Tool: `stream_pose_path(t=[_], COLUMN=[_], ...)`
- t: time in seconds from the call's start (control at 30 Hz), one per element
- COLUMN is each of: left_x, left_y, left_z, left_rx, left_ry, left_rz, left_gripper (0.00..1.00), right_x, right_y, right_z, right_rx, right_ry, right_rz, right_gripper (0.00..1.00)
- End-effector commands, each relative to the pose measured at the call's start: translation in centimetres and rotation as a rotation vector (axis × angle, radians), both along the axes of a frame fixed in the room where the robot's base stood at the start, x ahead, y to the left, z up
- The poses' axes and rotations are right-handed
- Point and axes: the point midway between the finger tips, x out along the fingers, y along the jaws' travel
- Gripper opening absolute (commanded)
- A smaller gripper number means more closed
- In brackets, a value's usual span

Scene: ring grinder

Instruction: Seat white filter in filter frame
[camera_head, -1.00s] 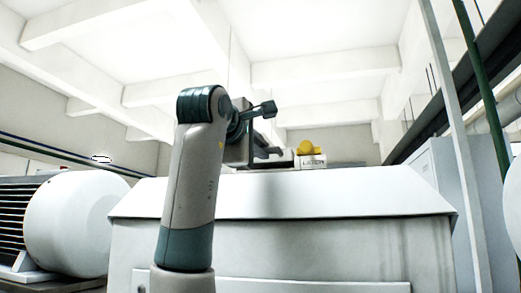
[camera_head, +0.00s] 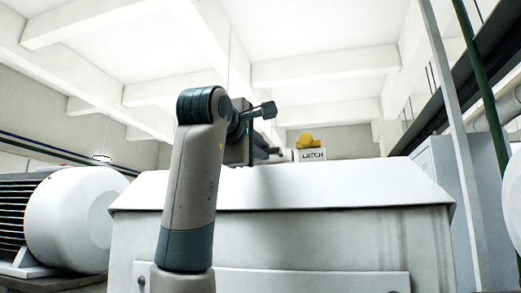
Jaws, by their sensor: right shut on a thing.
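My right arm rises in front of a white housing (camera_head: 330,190). Its dark right gripper (camera_head: 264,153) is at the housing's top edge, partly hidden behind my own arm and that edge. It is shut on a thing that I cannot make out. I cannot pick out the white filter or the filter frame; the top surface of the housing is hardly visible from this low angle. A white block marked LATCH (camera_head: 311,155), with a yellow knob (camera_head: 309,141), stands on top just right of the gripper, with a small gap between them. My left gripper is not in view.
A white round-ended machine with dark fins (camera_head: 72,222) stands at the left. A grey cabinet (camera_head: 437,200), a pale post (camera_head: 455,140) and a green pipe (camera_head: 484,90) are at the right. Open air lies above the housing.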

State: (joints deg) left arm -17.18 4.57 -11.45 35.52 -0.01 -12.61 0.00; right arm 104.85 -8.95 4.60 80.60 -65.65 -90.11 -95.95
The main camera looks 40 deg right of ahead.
Motion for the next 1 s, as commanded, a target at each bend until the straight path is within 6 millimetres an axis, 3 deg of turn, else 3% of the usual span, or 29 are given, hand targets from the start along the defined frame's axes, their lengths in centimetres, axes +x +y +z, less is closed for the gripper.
stream_pose_path(t=[0.6, 0.63, 0.7, 1.0], left_x=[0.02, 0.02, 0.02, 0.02], left_y=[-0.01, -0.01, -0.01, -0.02], left_z=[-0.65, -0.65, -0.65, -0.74], left_rx=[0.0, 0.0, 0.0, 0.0], left_ry=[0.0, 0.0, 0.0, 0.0], left_rz=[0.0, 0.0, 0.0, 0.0], left_gripper=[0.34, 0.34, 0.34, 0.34], right_x=[-0.04, -0.04, -0.04, 0.01], right_y=[0.01, 0.01, 0.01, 0.04], right_z=[-0.6, -0.6, -0.61, -0.81], right_rx=[-0.002, -0.001, -0.001, 0.001], right_ry=[-0.003, -0.002, -0.002, 0.002], right_rz=[0.0, 0.0, 0.0, 0.0], right_gripper=[0.0, 0.19, 0.34, 0.34])
